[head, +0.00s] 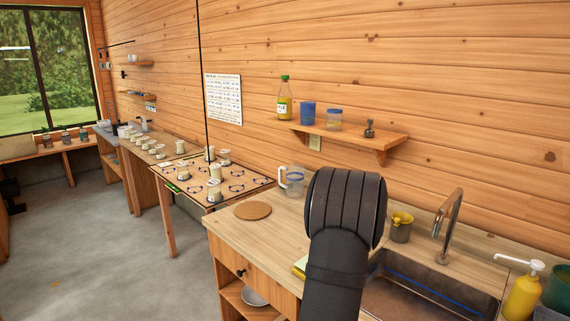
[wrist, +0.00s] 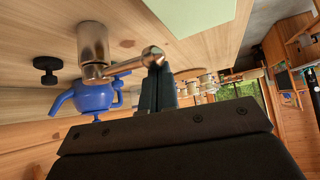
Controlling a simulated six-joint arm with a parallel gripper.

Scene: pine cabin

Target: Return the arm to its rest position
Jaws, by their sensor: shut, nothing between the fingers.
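My arm, a thick dark link, rises from the bottom of the head view in front of the counter and hides my gripper there. In the wrist view, my gripper (wrist: 158,90) shows as two dark fingers close together, shut and empty. Behind the fingers is a metal tap-like fitting (wrist: 93,45) with a side arm that reaches toward the fingertips in the picture; whether they touch cannot be told. A blue pot-like vessel (wrist: 92,97) with a spout shows just beyond the fitting.
The counter (head: 236,224) holds a round cork mat (head: 252,211), a clear jug (head: 293,182) and a grey cup (head: 401,228). A sink (head: 420,290) with a curved tap (head: 447,225) lies right of my arm. A wall shelf (head: 350,134) hangs above. Open floor (head: 110,250) lies left.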

